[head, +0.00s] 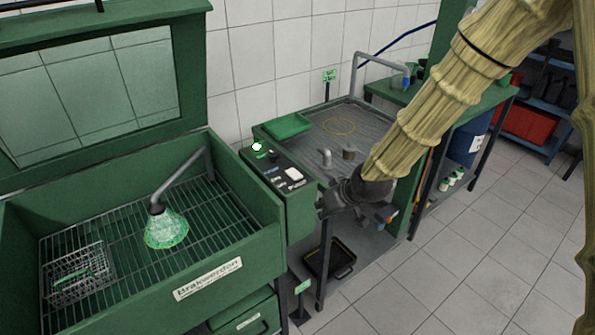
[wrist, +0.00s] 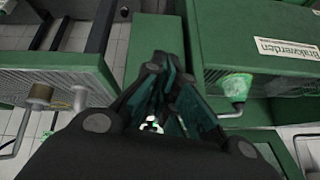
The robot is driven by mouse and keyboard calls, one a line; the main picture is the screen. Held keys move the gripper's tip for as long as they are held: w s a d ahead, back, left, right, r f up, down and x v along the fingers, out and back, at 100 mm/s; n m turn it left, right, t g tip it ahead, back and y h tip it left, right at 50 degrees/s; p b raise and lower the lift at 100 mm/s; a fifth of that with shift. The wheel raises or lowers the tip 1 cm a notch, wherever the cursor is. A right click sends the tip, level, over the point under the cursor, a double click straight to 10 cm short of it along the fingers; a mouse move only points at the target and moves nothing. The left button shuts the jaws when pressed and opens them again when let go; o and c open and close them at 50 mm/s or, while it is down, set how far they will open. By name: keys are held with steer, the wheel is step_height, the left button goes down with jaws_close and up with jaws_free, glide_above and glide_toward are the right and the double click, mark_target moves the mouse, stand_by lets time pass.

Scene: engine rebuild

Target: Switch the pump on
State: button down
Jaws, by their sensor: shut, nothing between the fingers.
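The green wash cabinet has a control panel (head: 282,172) on its right side. On it are a bright white-green lamp (head: 257,146), a white rocker-like switch (head: 293,174) and some small dark and blue parts. A bent grey spout (head: 178,178) stands over the grate, with a pale green cone like spray (head: 166,230) below its end; the cone also shows in the wrist view (wrist: 236,88). My gripper (head: 326,205) is shut and empty, just right of the panel box and apart from the switch. In the wrist view its fingers (wrist: 165,65) are together; they hide part of the panel.
A wire basket (head: 80,272) with green-tinted contents sits on the grate (head: 118,252) at left. The cabinet's lid (head: 95,95) is raised. Right of the panel is a grey-topped bench (head: 345,115) with a green tray (head: 287,126) and small upright parts. Tiled floor (head: 440,290) is clear at right.

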steer(key=w+a+r, duration=0.1)
steer(key=w+r, duration=0.1)
steer(key=r, duration=0.3)
steer(key=w+a+r+n+t, duration=0.1)
steer(key=w+r, duration=0.1)
steer(key=r, duration=0.3)
steer(key=w+a+r+n+b, duration=0.1)
steer(key=w+r, duration=0.1)
steer(key=r, duration=0.4)
steer(key=shift+w+t+y, duration=0.25)
steer(key=shift+t+y, duration=0.15)
steer(key=p, duration=0.2)
glide_toward(290, 170)
steer(key=shift+w+a+r, duration=0.2)
steer(key=shift+w+a, duration=0.25)
steer(key=shift+w, duration=0.15)
steer(key=shift+w+a+r, duration=0.2)
steer(key=shift+w+a, duration=0.3)
steer(key=shift+w, duration=0.15)
step_height(290, 170, down, 3)
steer(key=shift+r+p, duration=0.1)
steer(key=shift+p, duration=0.45)
steer(key=shift+f, duration=0.65)
